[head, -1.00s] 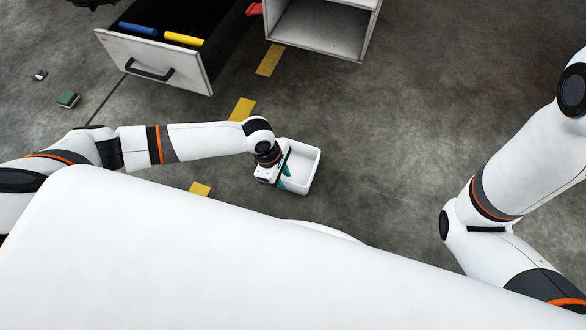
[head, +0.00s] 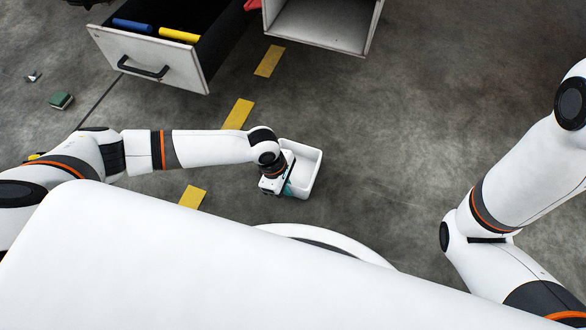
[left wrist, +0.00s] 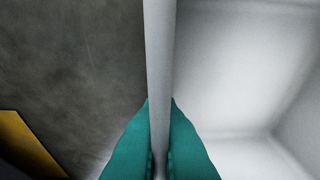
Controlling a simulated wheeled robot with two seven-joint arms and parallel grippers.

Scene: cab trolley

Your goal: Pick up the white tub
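The white tub (head: 308,169) is an open, rectangular container below the middle of the head view. My left gripper (head: 287,189) is at its left side, pointing down. In the left wrist view, its teal fingers (left wrist: 159,158) stand on both sides of the tub's wall (left wrist: 159,60) and press against it, one inside and one outside. The tub's empty white inside (left wrist: 225,65) fills the right of that view. I cannot tell whether the tub touches the floor. My right arm shows at the right, but its gripper is out of view.
An open drawer (head: 150,58) with a blue and a yellow item stands at the upper left, beside an open cabinet (head: 322,25). Yellow strips (head: 237,113) mark the grey floor. A small green block (head: 62,100) lies far left. The floor right of the tub is clear.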

